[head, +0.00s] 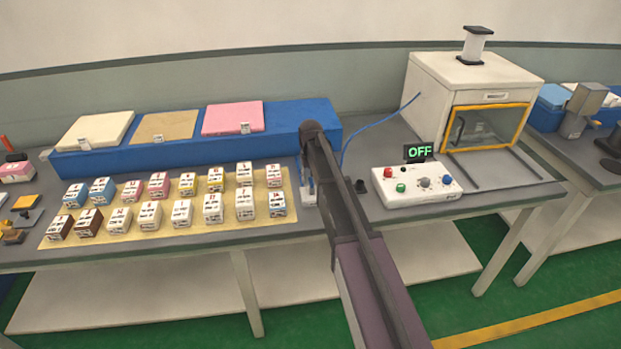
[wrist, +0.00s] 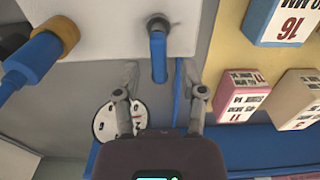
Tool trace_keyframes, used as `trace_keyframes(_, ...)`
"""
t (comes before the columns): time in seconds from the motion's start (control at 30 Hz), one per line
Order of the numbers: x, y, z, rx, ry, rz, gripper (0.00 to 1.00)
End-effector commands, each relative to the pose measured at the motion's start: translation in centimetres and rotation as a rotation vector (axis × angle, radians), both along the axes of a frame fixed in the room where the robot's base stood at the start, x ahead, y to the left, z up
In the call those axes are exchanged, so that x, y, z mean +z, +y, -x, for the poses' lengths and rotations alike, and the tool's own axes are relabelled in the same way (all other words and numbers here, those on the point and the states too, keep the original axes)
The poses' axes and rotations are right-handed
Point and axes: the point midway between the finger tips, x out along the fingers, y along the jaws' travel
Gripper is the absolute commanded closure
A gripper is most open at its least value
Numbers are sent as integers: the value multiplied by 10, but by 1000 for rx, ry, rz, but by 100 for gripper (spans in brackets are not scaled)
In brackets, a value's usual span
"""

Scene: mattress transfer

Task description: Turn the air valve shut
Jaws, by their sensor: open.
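The air valve shows in the wrist view as a pale block (wrist: 100,22) with a dark pivot and a blue lever (wrist: 159,62) that points down the picture. A yellow ring (wrist: 61,33) with a blue hose is on its left, and a round white gauge (wrist: 107,122) lies below, partly covered by my left finger. My gripper (wrist: 160,75) is open and empty, with one finger on each side of the lever's lower end, apart from it. The depth between them is unclear. In the head view my arm hides the gripper and most of the valve (head: 308,192).
Several labelled small boxes (head: 213,208) stand on a yellow mat left of the valve. A blue bench (head: 300,120) with pads is behind. A control box (head: 416,187) with buttons and an "OFF" sign (head: 419,151) stands to the right, before a white machine (head: 433,85).

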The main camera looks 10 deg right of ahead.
Motion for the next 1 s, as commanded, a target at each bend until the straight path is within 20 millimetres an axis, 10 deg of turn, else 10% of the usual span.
trace_keyframes(1.0, 0, -11, 2, -430, -1, 0, 47)
